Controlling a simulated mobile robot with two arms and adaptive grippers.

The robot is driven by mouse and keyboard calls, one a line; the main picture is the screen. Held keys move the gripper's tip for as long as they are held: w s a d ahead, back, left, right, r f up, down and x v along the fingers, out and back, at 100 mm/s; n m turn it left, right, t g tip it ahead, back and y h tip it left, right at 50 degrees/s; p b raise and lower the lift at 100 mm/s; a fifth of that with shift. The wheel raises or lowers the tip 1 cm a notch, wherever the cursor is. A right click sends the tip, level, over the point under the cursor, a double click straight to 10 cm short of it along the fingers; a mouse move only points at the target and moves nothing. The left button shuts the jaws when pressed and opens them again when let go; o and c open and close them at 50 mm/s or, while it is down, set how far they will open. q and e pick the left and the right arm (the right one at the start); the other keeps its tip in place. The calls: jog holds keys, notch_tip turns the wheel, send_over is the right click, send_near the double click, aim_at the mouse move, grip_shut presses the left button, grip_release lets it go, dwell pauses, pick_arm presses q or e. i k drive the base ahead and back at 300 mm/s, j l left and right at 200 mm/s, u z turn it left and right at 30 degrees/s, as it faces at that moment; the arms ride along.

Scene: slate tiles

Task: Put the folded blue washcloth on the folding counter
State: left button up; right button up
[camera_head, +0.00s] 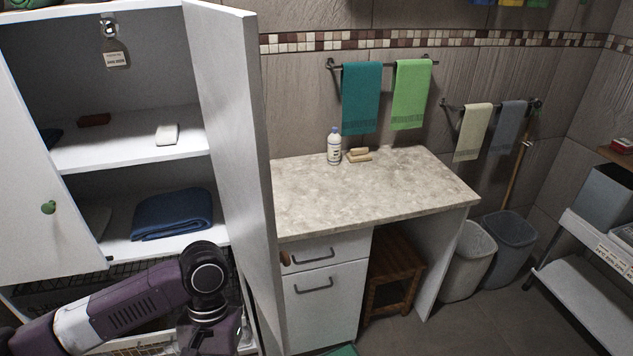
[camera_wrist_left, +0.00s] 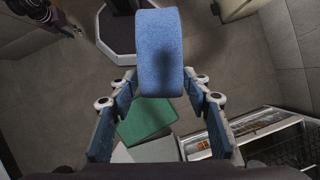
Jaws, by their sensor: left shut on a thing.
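In the left wrist view the folded blue washcloth (camera_wrist_left: 163,40) is between the fingertips of my left gripper (camera_wrist_left: 160,84), which is shut on it. The cloth is held up above the floor. In the head view my left arm comes in at the bottom left, in front of the cabinet; its gripper and the held cloth are hidden there. The folding counter (camera_head: 345,205) has a pale speckled top and stands right of the open cabinet door.
A bottle (camera_head: 334,146) and soap bars (camera_head: 359,154) stand at the counter's back; the rest of its top is clear. The open cabinet door (camera_head: 232,130) rises between my left arm and the counter. A darker blue folded towel (camera_head: 172,213) lies on the cabinet's lower shelf.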

aim_at(368, 183)
jog(key=i+l+u, duration=0.15)
jog(key=l+u, duration=0.85)
jog(key=l, duration=0.2)
jog(key=l+u, duration=0.5)
jog(key=l+z, duration=0.1)
jog(key=l, duration=0.95)
